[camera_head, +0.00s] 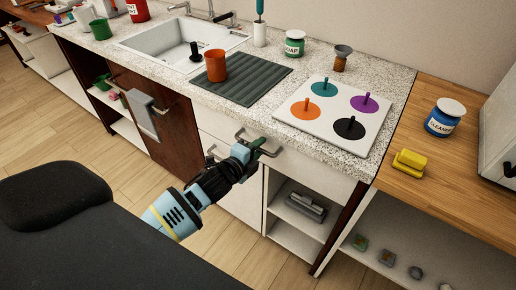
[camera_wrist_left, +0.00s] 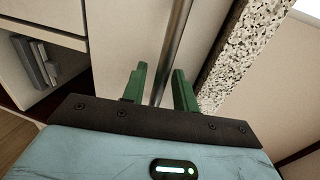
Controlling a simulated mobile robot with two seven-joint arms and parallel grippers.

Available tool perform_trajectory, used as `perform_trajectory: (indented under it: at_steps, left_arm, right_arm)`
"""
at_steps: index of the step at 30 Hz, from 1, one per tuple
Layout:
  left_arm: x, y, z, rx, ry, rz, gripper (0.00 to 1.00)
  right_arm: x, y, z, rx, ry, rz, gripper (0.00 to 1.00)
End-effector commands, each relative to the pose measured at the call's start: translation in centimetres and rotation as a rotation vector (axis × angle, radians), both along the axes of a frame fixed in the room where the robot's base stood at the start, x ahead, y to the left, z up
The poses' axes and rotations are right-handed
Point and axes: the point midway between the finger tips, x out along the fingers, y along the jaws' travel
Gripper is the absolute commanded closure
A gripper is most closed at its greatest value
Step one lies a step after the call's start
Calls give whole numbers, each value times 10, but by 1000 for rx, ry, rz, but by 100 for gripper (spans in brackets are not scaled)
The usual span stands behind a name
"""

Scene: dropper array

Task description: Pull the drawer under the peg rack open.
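The peg rack (camera_head: 332,112) is a white board with several coloured discs and pegs on the speckled counter. The white drawer front (camera_head: 315,168) is below it, under the counter edge, and looks closed. Its metal bar handle (camera_head: 270,153) is partly hidden by my left gripper (camera_head: 257,145). In the left wrist view the handle bar (camera_wrist_left: 173,50) runs between the green fingers of the left gripper (camera_wrist_left: 158,88). The fingers are apart, with small gaps beside the bar; contact is not visible. My right gripper is not in view.
An open shelf (camera_head: 298,228) with a grey object (camera_head: 305,207) is below the drawer. A towel (camera_head: 142,113) hangs on a bar to the left. A dark ribbed mat (camera_head: 258,82) with an orange cup (camera_head: 215,66) lies on the counter.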

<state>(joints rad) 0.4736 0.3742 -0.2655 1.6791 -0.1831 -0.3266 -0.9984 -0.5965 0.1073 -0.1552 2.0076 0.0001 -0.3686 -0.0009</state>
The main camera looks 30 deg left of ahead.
Motion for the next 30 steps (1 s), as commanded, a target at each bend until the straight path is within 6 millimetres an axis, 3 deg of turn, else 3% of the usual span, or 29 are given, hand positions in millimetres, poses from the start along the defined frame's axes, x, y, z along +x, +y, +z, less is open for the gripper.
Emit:
perform_trajectory:
  at_steps: [8, 15, 30]
  left_arm:
    - [1, 0, 0, 0, 0, 0, 72]
    - [1, 0, 0, 0, 0, 0, 100]
    - [-4, 1, 0, 0, 1, 0, 100]
  right_arm:
    - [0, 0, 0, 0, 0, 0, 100]
    - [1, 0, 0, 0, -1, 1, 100]
    - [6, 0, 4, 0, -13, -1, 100]
